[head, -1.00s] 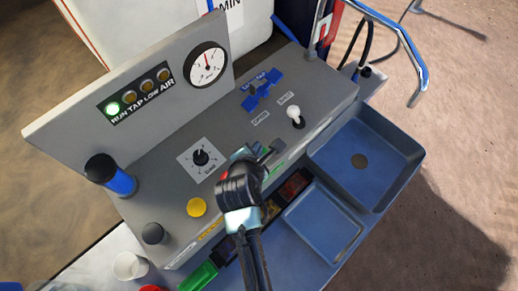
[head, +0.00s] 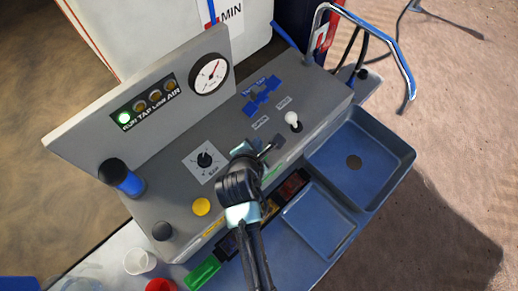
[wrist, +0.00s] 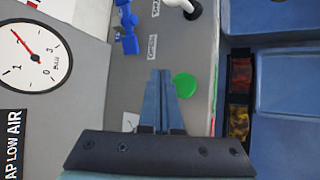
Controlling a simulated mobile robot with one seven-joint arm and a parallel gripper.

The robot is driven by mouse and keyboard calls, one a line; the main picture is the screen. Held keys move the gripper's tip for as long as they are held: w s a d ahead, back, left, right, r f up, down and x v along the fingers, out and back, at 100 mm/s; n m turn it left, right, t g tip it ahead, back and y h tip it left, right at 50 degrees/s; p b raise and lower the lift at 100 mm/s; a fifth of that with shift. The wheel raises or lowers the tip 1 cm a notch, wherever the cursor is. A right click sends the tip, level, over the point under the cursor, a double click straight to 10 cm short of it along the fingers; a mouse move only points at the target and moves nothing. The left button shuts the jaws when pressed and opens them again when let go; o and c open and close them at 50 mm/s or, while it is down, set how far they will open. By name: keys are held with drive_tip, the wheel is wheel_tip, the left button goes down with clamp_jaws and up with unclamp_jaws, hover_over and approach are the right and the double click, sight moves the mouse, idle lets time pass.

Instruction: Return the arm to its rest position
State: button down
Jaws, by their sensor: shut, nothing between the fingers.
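My arm reaches up from the bottom of the head view, and my gripper (head: 272,146) is over the front part of the grey control console (head: 165,197). In the wrist view my gripper (wrist: 159,100) has its two blue-grey fingers side by side, shut and empty. The fingertips lie in front of the grey panel, beside a round green button (wrist: 184,85). I cannot tell whether they touch the panel. My wrist hides part of the console's front edge in the head view.
The console carries a white-tipped toggle (head: 293,119), blue valve (head: 262,92), dial (head: 205,160), yellow button (head: 201,207), blue-black knob (head: 122,177) and pressure gauge (head: 209,73). Blue trays (head: 375,185) lie right. A bent metal tube (head: 385,35) rises behind. A white cup (head: 139,262) stands front left.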

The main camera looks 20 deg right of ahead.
idle(0.6)
drive_tip(key=w+a+r+m+t+b, duration=0.1)
drive_tip(key=w+r+m+t+b, duration=0.2)
drive_tip(key=r, duration=0.4)
drive_tip(key=w+a+r+m+t+b, duration=0.1)
drive_tip(key=w+r+m+t, duration=0.1)
drive_tip(key=w+r, duration=0.4)
drive_tip(key=w+a+r+m+t+y+b, duration=0.1)
drive_tip(key=a+r+m+t+b, duration=0.15)
drive_tip(key=r, duration=0.65)
drive_tip(key=a+r+m+t+b, duration=0.15)
drive_tip(key=r+m+t, duration=0.25)
drive_tip(key=r, duration=0.6)
drive_tip(key=s+a+r+m+t+y+b, duration=0.2)
drive_tip(key=s+a+r+m+t, duration=0.1)
drive_tip(key=s+r, duration=0.4)
drive_tip(key=s+a+r+m+t+y+b, duration=0.2)
drive_tip(key=s+a+r+m+t, duration=0.2)
drive_tip(key=r, duration=1)
drive_tip(key=s+m+t, duration=0.1)
drive_tip(key=s, duration=0.2)
drive_tip(key=shift+s+r+m, duration=0.25)
drive_tip(key=shift+m, duration=0.1)
drive_tip(key=shift+a+f, duration=0.1)
